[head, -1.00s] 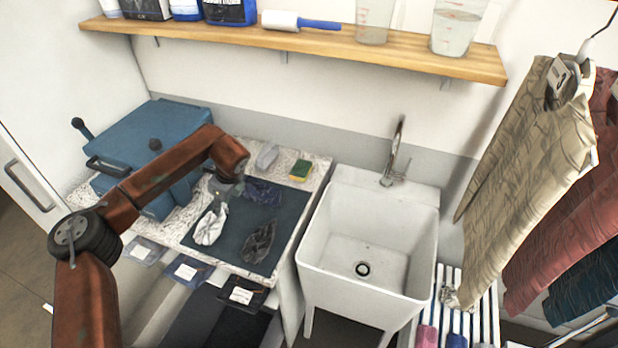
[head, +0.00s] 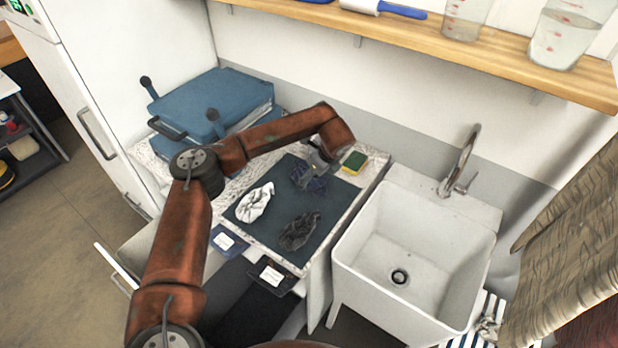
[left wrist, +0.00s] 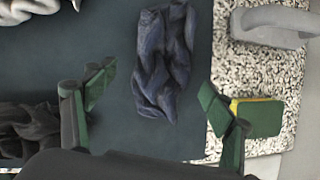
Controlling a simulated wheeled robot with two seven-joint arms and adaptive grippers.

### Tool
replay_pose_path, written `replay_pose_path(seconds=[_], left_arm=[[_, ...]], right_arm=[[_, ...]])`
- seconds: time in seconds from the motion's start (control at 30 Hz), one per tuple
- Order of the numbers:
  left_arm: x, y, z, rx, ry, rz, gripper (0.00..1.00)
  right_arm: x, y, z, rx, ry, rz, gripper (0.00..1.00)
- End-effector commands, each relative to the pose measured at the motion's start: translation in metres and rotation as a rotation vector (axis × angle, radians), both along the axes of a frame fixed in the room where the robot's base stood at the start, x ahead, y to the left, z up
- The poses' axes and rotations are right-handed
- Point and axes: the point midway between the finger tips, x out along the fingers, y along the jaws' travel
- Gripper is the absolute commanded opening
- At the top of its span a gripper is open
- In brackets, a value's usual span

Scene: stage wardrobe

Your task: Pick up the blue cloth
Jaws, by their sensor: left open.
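The blue cloth (left wrist: 163,62) lies crumpled on a dark mat (left wrist: 105,32) in the left wrist view. It also shows in the head view (head: 316,186), partly covered by my gripper. My left gripper (left wrist: 155,98) is open and empty. In the head view my left gripper (head: 318,172) is over the cloth. I cannot tell its height above the mat. My right gripper is not in view.
A white cloth (head: 255,202) and a dark grey cloth (head: 300,231) lie on the same mat. A green and yellow sponge (head: 354,162) sits beside the mat. A blue press (head: 212,101) stands behind to the left, a white sink (head: 418,235) to the right.

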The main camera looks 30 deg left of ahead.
Motion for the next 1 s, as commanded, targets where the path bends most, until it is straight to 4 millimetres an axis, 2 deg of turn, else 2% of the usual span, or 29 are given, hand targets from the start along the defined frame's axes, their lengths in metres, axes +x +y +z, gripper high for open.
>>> replay_pose_path(seconds=[0.1,0.2,0.43,0.9,1.0], left_arm=[[0.001,0.009,-0.02,0.0,0.003,0.002,0.76],[0.003,0.012,-0.029,0.0,0.004,0.001,0.76],[0.004,0.013,-0.029,0.0,0.001,0.002,0.76],[0.003,0.013,-0.029,0.0,0.001,0.002,0.44],[0.003,0.013,-0.029,0.0,0.001,0.002,0.43]], right_arm=[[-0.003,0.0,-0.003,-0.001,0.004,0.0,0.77],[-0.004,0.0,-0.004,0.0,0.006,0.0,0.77],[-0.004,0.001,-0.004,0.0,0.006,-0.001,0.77],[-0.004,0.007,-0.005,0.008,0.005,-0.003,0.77],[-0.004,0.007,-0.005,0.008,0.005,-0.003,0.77]])
